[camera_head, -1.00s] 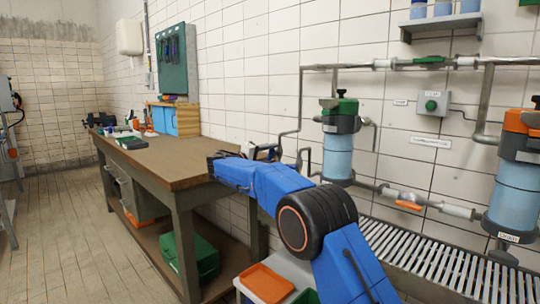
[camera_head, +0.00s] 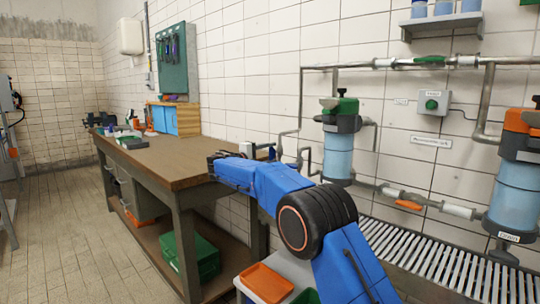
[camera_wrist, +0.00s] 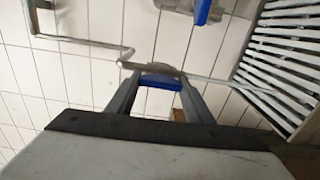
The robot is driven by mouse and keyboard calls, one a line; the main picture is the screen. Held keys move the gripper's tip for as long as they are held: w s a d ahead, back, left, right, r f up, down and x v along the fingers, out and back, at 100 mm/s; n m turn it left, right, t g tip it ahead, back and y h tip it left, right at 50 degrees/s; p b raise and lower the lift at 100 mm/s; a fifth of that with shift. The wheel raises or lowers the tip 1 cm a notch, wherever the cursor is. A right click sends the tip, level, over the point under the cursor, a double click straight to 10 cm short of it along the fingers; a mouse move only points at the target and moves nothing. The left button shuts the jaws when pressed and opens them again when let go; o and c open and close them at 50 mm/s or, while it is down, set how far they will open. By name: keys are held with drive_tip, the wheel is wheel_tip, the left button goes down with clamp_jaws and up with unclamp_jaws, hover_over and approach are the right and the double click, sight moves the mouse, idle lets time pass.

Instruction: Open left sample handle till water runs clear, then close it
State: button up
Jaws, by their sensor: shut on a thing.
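My gripper (camera_wrist: 160,97) is shut on a small blue handle (camera_wrist: 160,82), which shows between its two fingertips in the wrist view. The handle sits beside a grey pipe (camera_wrist: 150,67) in front of the tiled wall. In the head view my gripper (camera_head: 266,153) is beyond the right end of the workbench, left of the green-topped filter housing (camera_head: 338,150), and is partly hidden by my blue arm. I cannot make out any running water, and the spout's outlet is not clear in either view.
The wooden workbench (camera_head: 165,165) stands left of my arm. A slatted drain grate (camera_head: 420,245) runs along the wall at the right, below an orange-topped filter housing (camera_head: 515,180). An orange tray (camera_head: 264,282) is low in front. Open floor lies at the left.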

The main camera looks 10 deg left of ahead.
drive_tip(key=o, duration=1)
drive_tip(key=shift+o, duration=0.2)
drive_tip(key=shift+a, duration=0.1)
drive_tip(key=v, duration=1.7)
drive_tip(key=shift+s, duration=0.2)
drive_tip(key=shift+a+f, duration=0.1)
drive_tip(key=shift+a, duration=0.05)
